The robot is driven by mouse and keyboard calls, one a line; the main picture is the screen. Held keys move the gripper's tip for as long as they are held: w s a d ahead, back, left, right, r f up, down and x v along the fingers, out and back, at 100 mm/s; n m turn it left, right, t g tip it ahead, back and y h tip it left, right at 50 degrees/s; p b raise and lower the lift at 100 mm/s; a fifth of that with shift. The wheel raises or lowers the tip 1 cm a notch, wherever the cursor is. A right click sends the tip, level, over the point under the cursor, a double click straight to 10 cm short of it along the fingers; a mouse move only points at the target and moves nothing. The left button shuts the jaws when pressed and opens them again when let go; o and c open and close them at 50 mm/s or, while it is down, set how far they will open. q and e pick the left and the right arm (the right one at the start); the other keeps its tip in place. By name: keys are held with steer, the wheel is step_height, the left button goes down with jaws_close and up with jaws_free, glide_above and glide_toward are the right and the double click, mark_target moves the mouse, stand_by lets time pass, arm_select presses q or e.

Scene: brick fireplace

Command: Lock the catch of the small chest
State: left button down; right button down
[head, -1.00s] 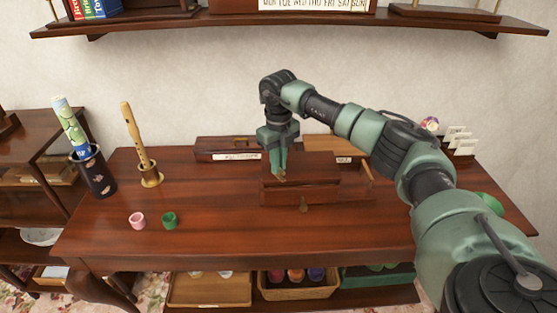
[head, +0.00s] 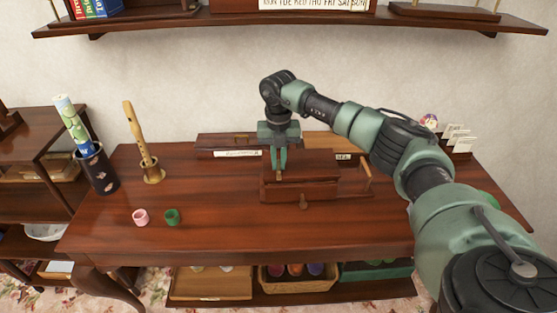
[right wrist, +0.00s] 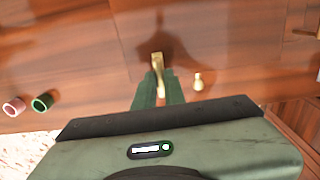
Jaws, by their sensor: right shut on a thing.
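The small chest (head: 325,190) is a dark reddish-brown wooden box on the table, with its lid down. My right gripper (head: 279,174) reaches down at the chest's left front part. In the right wrist view its two green fingers (right wrist: 158,90) are closed around a small brass catch (right wrist: 157,62), whose upper end shows beyond the fingertips. The gripper hides part of the catch, so I cannot tell whether it is fastened. A small knob (head: 304,204) sits at the chest's lower front and also shows in the wrist view (right wrist: 198,82). My left gripper is out of view.
Low boxes lie behind the chest.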

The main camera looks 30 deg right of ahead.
mark_target(278, 165)
stand_by(0.4)
steer(key=c, duration=1.5)
jaws_free()
steer(key=shift+r, duration=0.1)
step_height(278, 165, up, 8)
steer(key=shift+f+b, duration=0.15)
steer(key=shift+b, duration=0.65)
